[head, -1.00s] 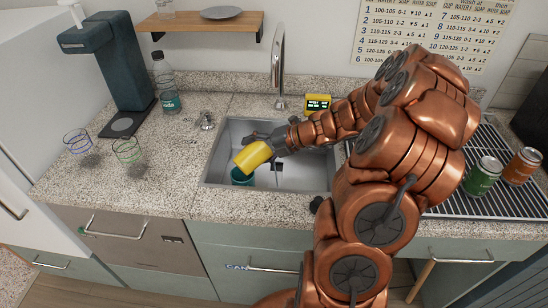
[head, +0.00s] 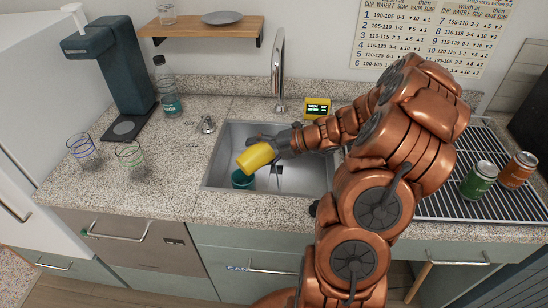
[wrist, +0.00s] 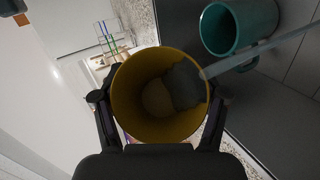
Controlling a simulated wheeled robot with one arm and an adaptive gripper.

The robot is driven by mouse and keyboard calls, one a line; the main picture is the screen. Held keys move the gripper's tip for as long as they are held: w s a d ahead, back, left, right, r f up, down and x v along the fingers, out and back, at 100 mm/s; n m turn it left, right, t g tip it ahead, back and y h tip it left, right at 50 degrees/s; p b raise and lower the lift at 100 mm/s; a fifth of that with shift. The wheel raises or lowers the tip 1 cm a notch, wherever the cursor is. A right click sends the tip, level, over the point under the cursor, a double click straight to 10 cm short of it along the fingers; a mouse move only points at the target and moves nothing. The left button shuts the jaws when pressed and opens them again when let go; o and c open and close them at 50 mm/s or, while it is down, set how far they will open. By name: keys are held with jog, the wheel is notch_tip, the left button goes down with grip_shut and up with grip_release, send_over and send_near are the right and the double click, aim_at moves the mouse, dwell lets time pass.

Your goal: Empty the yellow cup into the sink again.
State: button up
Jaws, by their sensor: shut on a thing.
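The yellow cup (head: 257,157) is tipped over the sink (head: 302,184), mouth toward the lower left. My gripper (head: 282,143) is shut on it, with a finger on each side in the wrist view (wrist: 158,100). In that view I look into the yellow cup (wrist: 130,105). It shows a pale round patch and a grey patch inside; I cannot tell whether liquid remains. A pale translucent band (wrist: 262,47) runs from the cup toward the right edge. A teal cup (head: 243,181) stands in the sink below the yellow cup and also shows in the wrist view (wrist: 262,22).
The faucet (head: 279,75) rises behind the sink, with a yellow timer (head: 317,107) beside it. Two wire-like glasses (head: 82,150) and a bottle (head: 168,95) stand on the left counter. Green (head: 479,181) and orange (head: 518,170) cans stand on the right rack.

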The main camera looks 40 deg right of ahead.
jog(key=shift+d+r+y+p, duration=0.25)
jog(key=shift+d+y+p, duration=0.15)
jog(key=shift+p, duration=1.05)
jog(key=shift+d+r+m+t+y+p, duration=0.25)
jog(key=shift+m+y+p, duration=0.35)
jog(key=shift+p, duration=1.6)
